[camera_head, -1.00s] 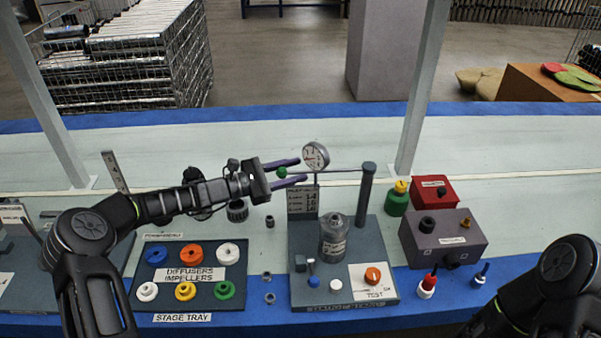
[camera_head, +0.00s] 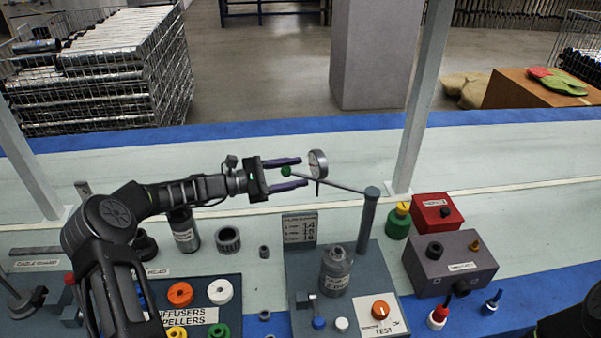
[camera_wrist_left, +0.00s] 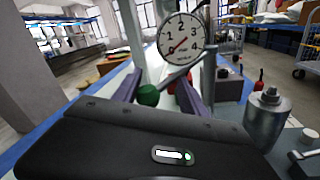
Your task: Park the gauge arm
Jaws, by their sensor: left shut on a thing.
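The gauge arm (camera_head: 345,185) is a thin rod reaching left from the top of a grey post (camera_head: 368,225). It carries a round white dial gauge (camera_head: 317,164) and ends in a green ball knob (camera_head: 286,171). My left gripper (camera_head: 302,171) has its purple fingers on either side of the knob and is shut on it. In the left wrist view the green knob (camera_wrist_left: 148,95) sits between the fingers, with the dial (camera_wrist_left: 181,39) facing the camera beyond it. My right gripper is out of view.
The grey test stand (camera_head: 295,262) holds a metal cylinder (camera_head: 336,270) and an orange knob (camera_head: 380,309). Right of it are a grey box (camera_head: 450,262), a red box (camera_head: 437,212) and a green bottle (camera_head: 398,224). The pale bench behind the gauge is clear.

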